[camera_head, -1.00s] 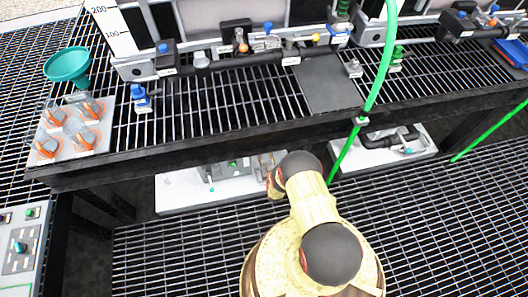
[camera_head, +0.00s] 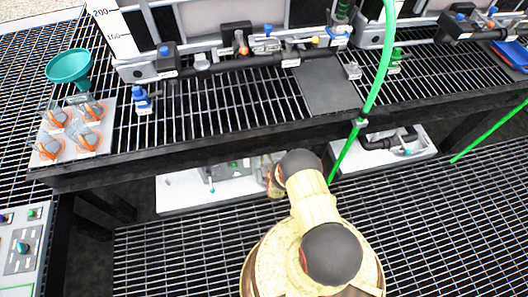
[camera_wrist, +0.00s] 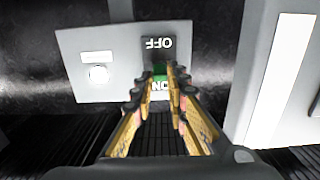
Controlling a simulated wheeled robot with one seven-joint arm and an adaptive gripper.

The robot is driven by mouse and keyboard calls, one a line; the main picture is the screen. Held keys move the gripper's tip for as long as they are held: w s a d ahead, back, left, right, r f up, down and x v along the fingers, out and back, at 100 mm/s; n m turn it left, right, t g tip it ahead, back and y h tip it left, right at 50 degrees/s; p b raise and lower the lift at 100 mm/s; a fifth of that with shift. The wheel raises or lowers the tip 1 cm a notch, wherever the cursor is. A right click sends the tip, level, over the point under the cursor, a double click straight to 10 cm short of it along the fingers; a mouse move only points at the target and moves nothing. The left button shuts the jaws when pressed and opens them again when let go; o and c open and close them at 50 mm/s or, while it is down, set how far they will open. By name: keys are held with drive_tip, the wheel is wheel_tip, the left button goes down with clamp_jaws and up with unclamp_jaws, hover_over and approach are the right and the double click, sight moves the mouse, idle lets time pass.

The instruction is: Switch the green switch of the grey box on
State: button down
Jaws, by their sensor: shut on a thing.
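The grey box shows in the wrist view as a light grey plate (camera_wrist: 80,45) with a dark strip carrying an upside-down OFF label at its top and a partly covered ON label below. The green switch (camera_wrist: 160,71) sits between the two labels. My gripper (camera_wrist: 158,88) reaches up to it with its yellow-and-black fingers on either side and is shut on it. The fingers hide the switch's lower part. In the head view the grey box (camera_head: 226,170) is under the bench, partly covered by the bench edge and my arm; the gripper is hidden there.
The black bench edge (camera_head: 200,160) overhangs the box. A white wall or post (camera_wrist: 275,80) stands close on the right in the wrist view. A green hose (camera_head: 372,95) hangs right of my arm. Another switch panel (camera_head: 20,265) is at the lower left.

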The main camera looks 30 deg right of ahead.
drive_tip(key=shift+w+d+r+g+y+p, duration=0.1)
drive_tip(key=shift+r+g+y+p, duration=0.2)
drive_tip(key=shift+g+p, duration=0.4)
drive_tip(key=shift+w+a+r+g+y+p, duration=0.15)
drive_tip(key=shift+r+g+p, duration=0.2)
drive_tip(key=shift+g+p, duration=0.3)
drive_tip(key=shift+w+d+r+g+y+p, duration=0.15)
drive_tip(key=shift+r+g+p, duration=0.2)
drive_tip(key=shift+g+p, duration=0.35)
drive_tip(key=c, duration=1.8)
unclamp_jaws()
drive_tip(key=shift+s, duration=0.1)
drive_tip(key=shift+o, duration=0.2)
drive_tip(key=shift+s, duration=0.1)
drive_tip(key=v, duration=1.1)
drive_tip(key=shift+s, duration=0.35)
